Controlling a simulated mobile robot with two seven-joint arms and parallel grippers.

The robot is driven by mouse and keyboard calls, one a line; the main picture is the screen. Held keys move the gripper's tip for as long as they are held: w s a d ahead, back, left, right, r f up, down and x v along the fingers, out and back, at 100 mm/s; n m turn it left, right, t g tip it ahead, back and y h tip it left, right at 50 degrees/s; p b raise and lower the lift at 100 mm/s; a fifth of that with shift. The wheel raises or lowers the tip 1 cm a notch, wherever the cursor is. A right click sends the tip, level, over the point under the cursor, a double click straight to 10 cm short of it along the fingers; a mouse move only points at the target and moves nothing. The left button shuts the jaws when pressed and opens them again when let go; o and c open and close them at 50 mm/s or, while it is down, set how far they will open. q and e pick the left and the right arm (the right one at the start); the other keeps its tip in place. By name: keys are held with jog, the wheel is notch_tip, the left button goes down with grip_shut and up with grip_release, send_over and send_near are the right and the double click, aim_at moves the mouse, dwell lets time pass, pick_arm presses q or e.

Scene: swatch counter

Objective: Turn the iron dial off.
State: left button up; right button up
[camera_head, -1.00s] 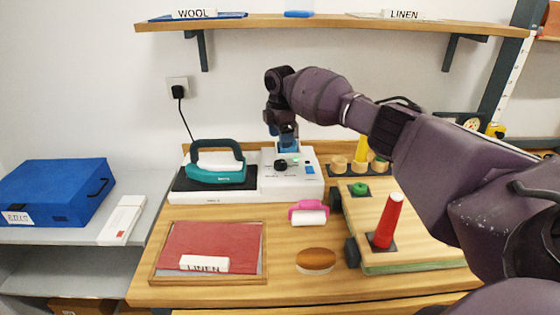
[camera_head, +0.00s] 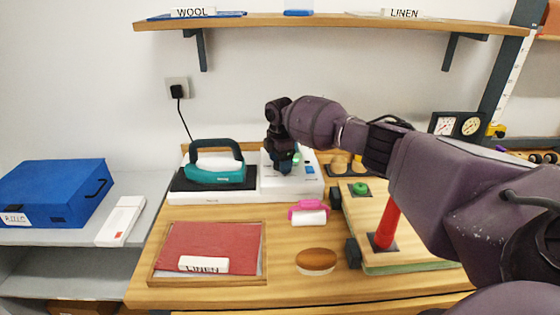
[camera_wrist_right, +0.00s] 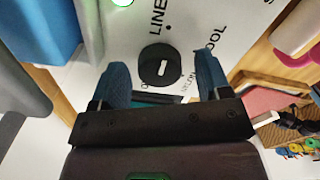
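The iron dial (camera_wrist_right: 160,65) is a round black knob with a short white mark, on the white panel of the iron station (camera_head: 225,196). LINEN, WOOL and NYLON are printed around it in the right wrist view. My right gripper (camera_wrist_right: 162,72) is open, its two blue fingers on either side of the dial; I cannot tell whether they touch it. In the head view the right gripper (camera_head: 284,162) hides the dial. A green light (camera_wrist_right: 121,2) glows on the panel. The teal iron (camera_head: 216,172) rests on its dark plate to the left. My left gripper is not in view.
A pink-handled roller (camera_head: 309,213), a brown oval brush (camera_head: 316,261) and a framed red swatch (camera_head: 210,248) lie on the wooden counter. A shelf (camera_head: 330,22) runs above.

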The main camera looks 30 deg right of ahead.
jog(key=c, duration=0.9)
jog(key=shift+o, duration=0.2)
